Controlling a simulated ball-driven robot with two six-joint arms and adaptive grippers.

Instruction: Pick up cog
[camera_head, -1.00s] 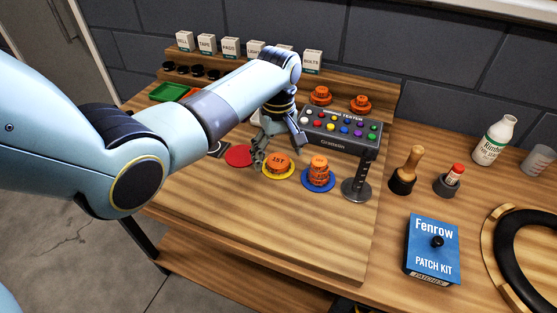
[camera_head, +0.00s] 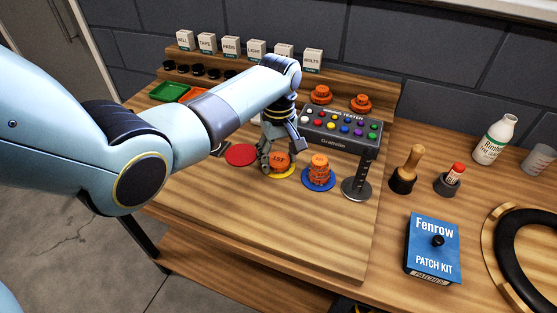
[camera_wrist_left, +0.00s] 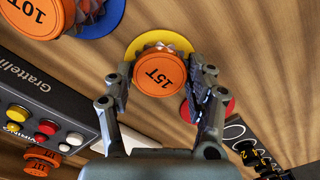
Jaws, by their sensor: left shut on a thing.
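My left gripper (camera_head: 281,153) is shut on the orange cog marked 15T (camera_head: 281,161), one finger on each side. The wrist view also shows this cog (camera_wrist_left: 160,80) between the fingers. The cog is over the yellow disc (camera_head: 284,175); I cannot tell whether it still touches it. A stack of orange cogs (camera_head: 318,170) sits on the blue disc (camera_head: 319,186) to the right; its top reads 10T in the wrist view (camera_wrist_left: 30,15). The red disc (camera_head: 240,155) to the left looks bare in the head view. My right gripper is not in view.
The dark tester box with coloured buttons (camera_head: 341,131) stands close behind and right of the gripper. More orange cogs (camera_head: 321,95) sit on the rear step. A round metal stand (camera_head: 356,189) is right of the blue disc. The front of the board is clear.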

